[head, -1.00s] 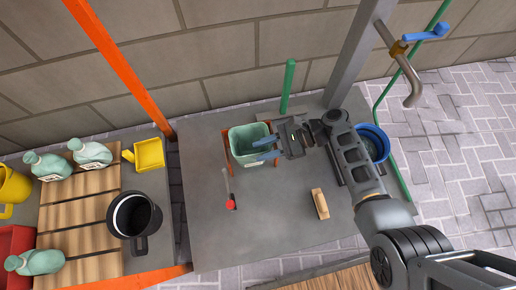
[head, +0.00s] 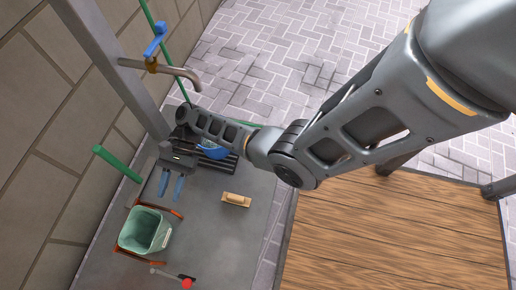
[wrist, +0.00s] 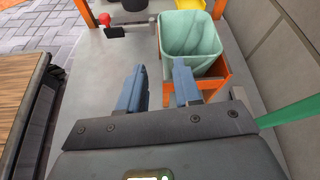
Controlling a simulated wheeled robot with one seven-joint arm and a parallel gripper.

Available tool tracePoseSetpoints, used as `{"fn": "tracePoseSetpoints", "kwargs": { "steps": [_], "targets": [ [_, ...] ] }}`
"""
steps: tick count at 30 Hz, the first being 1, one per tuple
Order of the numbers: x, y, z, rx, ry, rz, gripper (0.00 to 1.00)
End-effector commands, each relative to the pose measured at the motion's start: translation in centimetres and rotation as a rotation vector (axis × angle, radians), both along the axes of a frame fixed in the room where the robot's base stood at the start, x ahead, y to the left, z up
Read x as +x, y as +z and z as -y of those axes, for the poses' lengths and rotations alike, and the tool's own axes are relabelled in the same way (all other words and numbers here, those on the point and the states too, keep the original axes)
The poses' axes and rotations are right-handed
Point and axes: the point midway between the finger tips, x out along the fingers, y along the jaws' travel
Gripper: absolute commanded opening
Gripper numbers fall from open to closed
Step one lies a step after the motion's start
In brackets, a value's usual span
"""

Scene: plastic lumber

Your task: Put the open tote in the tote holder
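The open tote (head: 147,232) is a pale green, empty-looking bin standing upright within the orange tote holder (head: 170,211) on the grey surface. In the wrist view the tote (wrist: 190,35) sits with its lower part behind the holder's orange wall (wrist: 213,82). My gripper (head: 171,196) is open and empty, its two blue fingers pointing toward the tote, apart from it. The wrist view shows the gripper's fingers (wrist: 160,80) spread, with bare surface between them. The tote's underside is hidden.
A wooden block (head: 236,200) and a red-ended tool (head: 187,282) lie on the grey surface. A wooden tabletop (head: 390,240) is at lower right.

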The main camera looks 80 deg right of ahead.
Motion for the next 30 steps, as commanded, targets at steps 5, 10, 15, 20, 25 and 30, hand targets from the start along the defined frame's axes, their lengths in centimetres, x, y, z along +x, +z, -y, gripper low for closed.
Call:
{"fn": "tracePoseSetpoints", "kwargs": {
  "steps": [5,10,15,20,25,30],
  "targets": [
    [-4.7,-4.8,-1.1,-0.183,-0.021,0.095,0.33],
    [-10.3,-8.4,-0.9,-0.447,-0.013,0.269,0.33],
    [-15.7,-9.0,0.3,-0.704,0.036,0.465,0.33],
    [-20.0,-6.6,1.8,-0.938,0.109,0.672,0.33],
    [-23.7,-1.1,3.3,-1.171,0.208,0.911,0.33],
    [-26.5,7.1,4.3,-1.393,0.316,1.168,0.33]
  ]
}}
